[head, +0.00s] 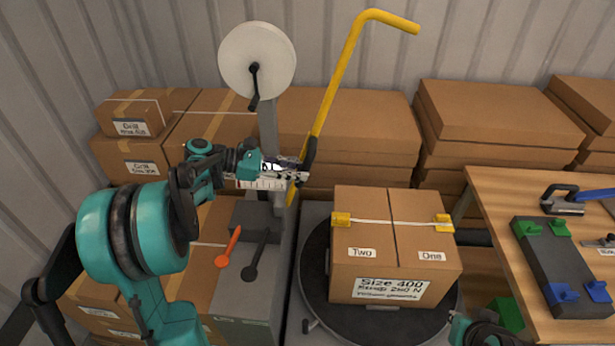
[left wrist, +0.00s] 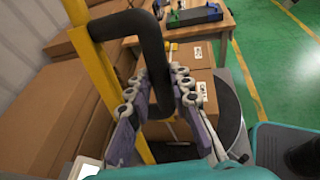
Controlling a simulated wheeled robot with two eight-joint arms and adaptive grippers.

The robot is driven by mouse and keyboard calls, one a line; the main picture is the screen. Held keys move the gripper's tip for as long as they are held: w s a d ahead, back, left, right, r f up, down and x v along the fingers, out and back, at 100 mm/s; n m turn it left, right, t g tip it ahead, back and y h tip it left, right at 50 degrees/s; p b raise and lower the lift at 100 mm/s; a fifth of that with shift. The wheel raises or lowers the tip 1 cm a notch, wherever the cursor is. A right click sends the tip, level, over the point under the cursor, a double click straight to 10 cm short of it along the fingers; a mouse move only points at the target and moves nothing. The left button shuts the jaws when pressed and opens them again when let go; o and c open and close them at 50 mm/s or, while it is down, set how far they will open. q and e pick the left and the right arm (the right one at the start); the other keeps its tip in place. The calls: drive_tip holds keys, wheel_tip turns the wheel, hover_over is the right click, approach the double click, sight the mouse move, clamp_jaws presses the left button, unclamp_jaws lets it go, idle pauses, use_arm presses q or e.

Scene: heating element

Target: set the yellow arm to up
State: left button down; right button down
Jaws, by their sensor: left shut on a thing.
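The yellow arm (head: 338,88) is a long bent bar. It rises steeply from beside the grey stand, leans a little right and bends over to the right at its top. A black handle (head: 309,154) sits on its lower part. My left gripper (head: 302,174) is at this handle. In the left wrist view the black handle (left wrist: 153,50) comes down between the two finger rows of my left gripper (left wrist: 158,112), which is shut on it. The yellow bar (left wrist: 95,75) passes just left of the fingers there. The fingers of my right gripper do not show.
A cardboard box (head: 360,262) with yellow corners stands on a black round turntable (head: 318,318). A white reel (head: 257,60) with a black crank tops the grey post. Orange (head: 229,246) and black (head: 256,255) levers stand below. A wooden table (head: 490,205) is at right.

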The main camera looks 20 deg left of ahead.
use_arm(q)
drive_tip(key=shift+s+a, duration=0.2)
drive_tip(key=shift+a, duration=0.35)
drive_tip(key=c, duration=1.3)
unclamp_jaws()
drive_tip(key=shift+c, duration=0.2)
drive_tip(key=v, duration=1.2)
drive_tip(key=shift+f, duration=0.25)
drive_tip(key=shift+a, duration=0.1)
